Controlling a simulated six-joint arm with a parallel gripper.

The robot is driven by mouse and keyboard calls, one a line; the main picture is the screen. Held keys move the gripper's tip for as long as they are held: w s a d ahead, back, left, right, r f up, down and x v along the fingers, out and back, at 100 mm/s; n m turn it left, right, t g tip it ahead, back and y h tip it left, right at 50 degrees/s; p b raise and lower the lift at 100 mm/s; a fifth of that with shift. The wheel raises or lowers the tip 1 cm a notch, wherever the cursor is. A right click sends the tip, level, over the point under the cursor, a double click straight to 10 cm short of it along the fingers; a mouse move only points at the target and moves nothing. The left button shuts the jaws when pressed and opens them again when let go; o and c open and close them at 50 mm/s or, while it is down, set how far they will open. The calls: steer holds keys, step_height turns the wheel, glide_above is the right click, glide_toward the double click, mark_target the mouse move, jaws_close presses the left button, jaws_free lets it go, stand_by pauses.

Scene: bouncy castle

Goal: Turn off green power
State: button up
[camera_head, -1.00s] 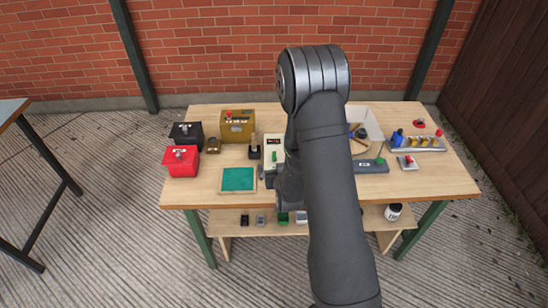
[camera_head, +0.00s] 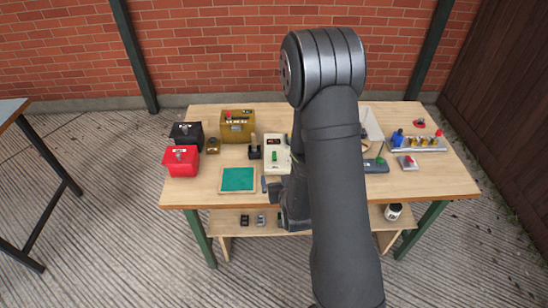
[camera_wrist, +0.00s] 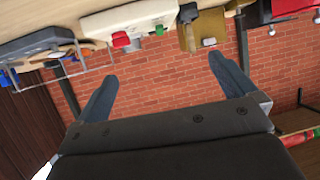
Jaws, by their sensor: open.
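A pale box (camera_head: 270,168) with a dark display and a green switch (camera_head: 275,156) stands mid-table, left of my arm. Neither is visibly labelled as green power. In the wrist view, tilted nearly upside down, a pale box (camera_wrist: 118,20) carries a red part (camera_wrist: 121,39) and a green part (camera_wrist: 159,30). My gripper (camera_wrist: 163,88) is open and empty, apart from these boxes in the picture.
A red box (camera_head: 180,165), a black box (camera_head: 186,131) and a mustard box (camera_head: 238,130) stand at the left. A green pad (camera_head: 238,180) lies at the front. A switch strip (camera_head: 418,145) is at the right. The front right tabletop is clear.

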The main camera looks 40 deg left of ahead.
steer(key=shift+s+d+r, duration=0.25)
steer(key=shift+s+d, duration=0.1)
steer(key=shift+d, duration=0.1)
steer(key=shift+c, duration=0.2)
